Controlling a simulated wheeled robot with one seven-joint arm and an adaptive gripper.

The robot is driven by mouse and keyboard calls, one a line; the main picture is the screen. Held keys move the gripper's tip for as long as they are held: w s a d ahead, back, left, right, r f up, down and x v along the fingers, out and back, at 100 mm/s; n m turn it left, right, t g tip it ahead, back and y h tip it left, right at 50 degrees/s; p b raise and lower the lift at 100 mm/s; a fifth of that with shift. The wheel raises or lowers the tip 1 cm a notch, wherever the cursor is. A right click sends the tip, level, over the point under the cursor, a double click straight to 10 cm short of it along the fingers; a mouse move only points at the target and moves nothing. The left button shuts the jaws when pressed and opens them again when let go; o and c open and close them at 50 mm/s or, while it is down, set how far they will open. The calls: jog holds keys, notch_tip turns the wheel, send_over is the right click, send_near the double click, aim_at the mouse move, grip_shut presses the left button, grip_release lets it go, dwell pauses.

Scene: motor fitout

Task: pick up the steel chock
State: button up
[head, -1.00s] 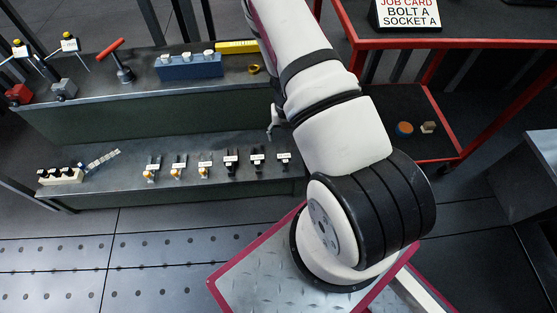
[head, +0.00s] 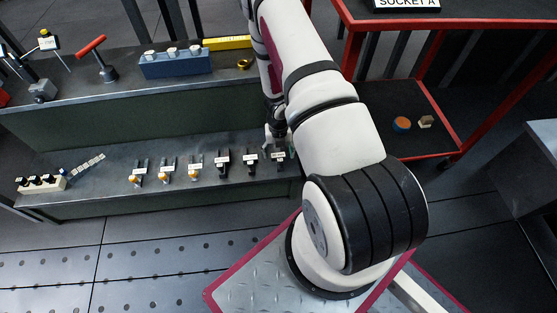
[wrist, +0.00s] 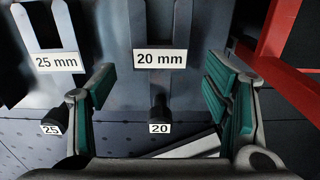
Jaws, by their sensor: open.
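I cannot tell for certain which thing is the steel chock. A small grey block (head: 42,91) stands on the bench's upper level at the left, and a small tan block (head: 426,121) lies on the red trolley's lower shelf. My gripper (head: 275,135) is at the right end of the lower ledge.
More labelled holders (head: 193,168) line the lower ledge, with a white rack (head: 42,185) at its left end. A blue block (head: 175,63) and a red-handled tool (head: 105,70) stand above. The red trolley (head: 455,145) is at the right, with an orange disc (head: 402,123) on its shelf.

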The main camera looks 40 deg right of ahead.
notch_tip(320, 180, down, 2)
jog(key=shift+f+b, duration=0.15)
jog(key=shift+b, duration=0.25)
jog(key=shift+c, duration=0.2)
grip_shut()
